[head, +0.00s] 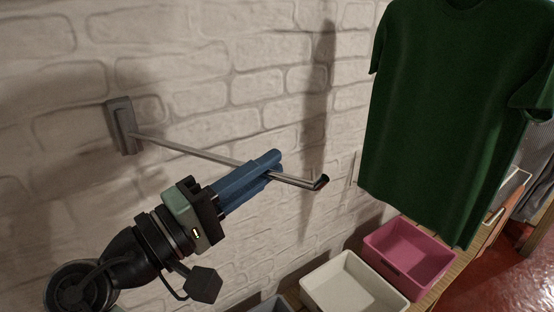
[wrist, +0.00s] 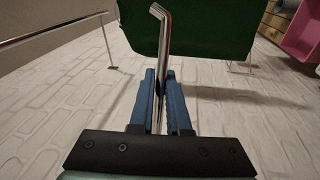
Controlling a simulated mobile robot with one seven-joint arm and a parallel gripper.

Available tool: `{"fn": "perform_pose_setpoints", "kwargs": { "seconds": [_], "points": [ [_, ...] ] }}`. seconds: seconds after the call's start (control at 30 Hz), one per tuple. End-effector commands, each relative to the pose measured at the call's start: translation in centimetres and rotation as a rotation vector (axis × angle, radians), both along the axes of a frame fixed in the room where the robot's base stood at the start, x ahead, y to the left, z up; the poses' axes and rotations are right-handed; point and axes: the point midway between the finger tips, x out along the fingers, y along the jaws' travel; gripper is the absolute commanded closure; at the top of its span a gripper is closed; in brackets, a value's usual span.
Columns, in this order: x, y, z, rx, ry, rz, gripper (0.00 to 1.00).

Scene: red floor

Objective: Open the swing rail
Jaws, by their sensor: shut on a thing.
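The swing rail (head: 190,151) is a thin metal bar on a grey wall bracket (head: 122,126). It runs from the bracket to the right and ends in a short bent tip (head: 322,182). My gripper (head: 272,164) has blue fingers and is shut on the bar, nearer the bent tip than the bracket. In the wrist view the rail (wrist: 163,45) stands between my gripper's blue fingers (wrist: 161,75), with its bent end beyond them. The fingers hide a short stretch of the bar in the head view.
A dark green T-shirt (head: 450,100) hangs to the right of the rail tip. Below it a pink bin (head: 410,282) and a white bin (head: 355,300) stand on a wooden surface. The white brick wall (head: 230,50) is close behind the rail. Red floor shows at the lower right.

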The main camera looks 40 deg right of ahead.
Motion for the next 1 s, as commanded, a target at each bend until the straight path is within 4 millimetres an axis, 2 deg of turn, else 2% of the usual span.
{"fn": "perform_pose_setpoints", "kwargs": {
  "seconds": [0.03,0.2,0.5,0.7,1.0],
  "points": [
    [-0.2,1.3,0.1,-0.001,-0.002,-0.042,1.0],
    [-1.1,5.1,0.1,-0.002,-0.002,-0.193,1.0],
    [-1.4,10.3,0.0,-0.001,-0.001,-0.395,1.0],
    [-1.3,12.1,0.0,-0.001,0.0,-0.468,1.0],
    [-1.2,13.0,0.1,-0.001,0.001,-0.503,1.0]
  ]
}}
